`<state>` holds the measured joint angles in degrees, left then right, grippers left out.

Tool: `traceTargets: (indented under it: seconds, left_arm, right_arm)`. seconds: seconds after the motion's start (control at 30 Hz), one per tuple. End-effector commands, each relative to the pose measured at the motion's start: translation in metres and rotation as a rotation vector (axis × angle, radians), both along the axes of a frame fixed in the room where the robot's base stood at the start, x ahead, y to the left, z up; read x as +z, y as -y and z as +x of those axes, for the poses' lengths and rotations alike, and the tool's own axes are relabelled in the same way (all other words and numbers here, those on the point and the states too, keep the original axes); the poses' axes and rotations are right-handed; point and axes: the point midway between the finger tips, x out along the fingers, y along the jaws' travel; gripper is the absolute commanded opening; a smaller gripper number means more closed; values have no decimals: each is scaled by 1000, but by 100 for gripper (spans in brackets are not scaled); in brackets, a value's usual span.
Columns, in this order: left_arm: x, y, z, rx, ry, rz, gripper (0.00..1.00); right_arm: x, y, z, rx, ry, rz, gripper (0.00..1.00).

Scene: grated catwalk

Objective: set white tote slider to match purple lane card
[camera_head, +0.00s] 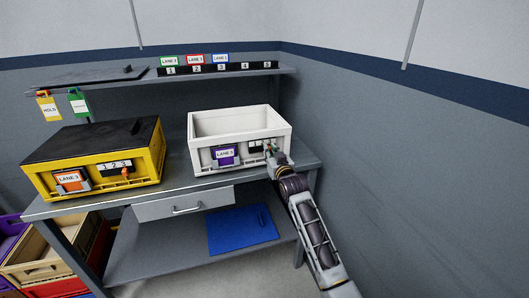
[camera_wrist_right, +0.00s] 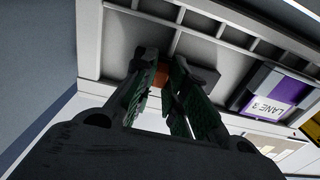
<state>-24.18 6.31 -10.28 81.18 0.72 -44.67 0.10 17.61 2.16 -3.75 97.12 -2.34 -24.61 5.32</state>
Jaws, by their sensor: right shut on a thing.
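The white tote (camera_head: 206,125) stands on the grey bench. Its purple lane card (camera_head: 225,154) sits in a holder on its front and reads LANE 3; it also shows in the right wrist view (camera_wrist_right: 275,93). Right of it is a small number strip (camera_head: 255,146), mostly hidden by my gripper. My right gripper (camera_head: 270,148) is at the right part of the tote's front. In the right wrist view, its fingers (camera_wrist_right: 167,66) are shut on the orange-brown slider knob (camera_wrist_right: 207,75). The slider's number is hidden. My left gripper is not in view.
A yellow tote (camera_head: 145,160) with an orange LANE 3 card (camera_head: 70,180) and 1 2 3 strip stands left. The shelf (camera_head: 240,72) above holds lane cards over numbers. HOLD tags (camera_head: 48,108) hang left. A wall is close on the right.

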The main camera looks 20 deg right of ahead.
Motion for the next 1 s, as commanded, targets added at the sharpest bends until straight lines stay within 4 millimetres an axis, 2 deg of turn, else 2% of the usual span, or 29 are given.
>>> traceTargets:
  seconds: [1.0]
  left_arm:
    - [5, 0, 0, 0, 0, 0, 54]
  right_arm:
    - [-2, 8, 0, 0, -3, 0, 7]
